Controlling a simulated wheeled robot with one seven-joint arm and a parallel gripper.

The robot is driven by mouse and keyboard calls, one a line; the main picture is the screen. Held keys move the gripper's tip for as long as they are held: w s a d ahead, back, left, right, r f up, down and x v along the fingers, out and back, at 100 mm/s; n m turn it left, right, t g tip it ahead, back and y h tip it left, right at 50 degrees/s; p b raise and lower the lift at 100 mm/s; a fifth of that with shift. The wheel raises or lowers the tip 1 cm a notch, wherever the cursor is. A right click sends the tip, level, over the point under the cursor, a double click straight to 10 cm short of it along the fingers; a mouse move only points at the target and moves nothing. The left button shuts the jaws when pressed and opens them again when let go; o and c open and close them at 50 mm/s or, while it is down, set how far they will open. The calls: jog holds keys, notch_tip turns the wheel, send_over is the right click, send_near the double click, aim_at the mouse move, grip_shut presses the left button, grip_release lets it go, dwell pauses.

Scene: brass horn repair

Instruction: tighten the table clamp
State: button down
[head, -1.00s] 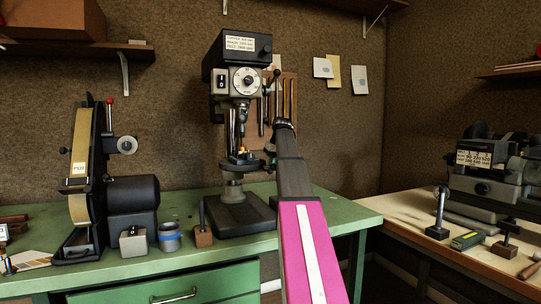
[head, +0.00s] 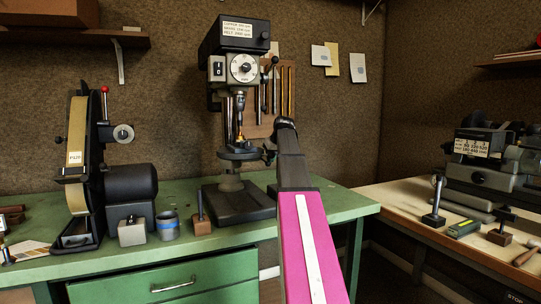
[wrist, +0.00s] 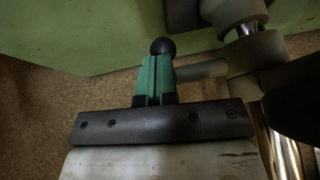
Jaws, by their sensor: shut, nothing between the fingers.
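The drill press (head: 234,75) stands on the green bench, with its round work table (head: 238,154) partway down the column. In the wrist view a clamp lever with a black ball knob (wrist: 162,47) shows; its grey rod (wrist: 205,69) runs right to a dark grey collar (wrist: 255,55) by the column. My gripper (wrist: 155,62) has teal fingers that are shut and empty. Its tips overlap the lever's knob end in the picture; I cannot tell whether they touch. In the head view my gripper (head: 269,154) is small, just right of the work table, partly hidden by my arm.
A pale bench (head: 400,203) with a machine (head: 490,165) stands at the right.

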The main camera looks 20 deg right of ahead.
jog(key=shift+f+t, duration=1.1)
jog(key=shift+f, duration=0.85)
jog(key=shift+s, duration=0.1)
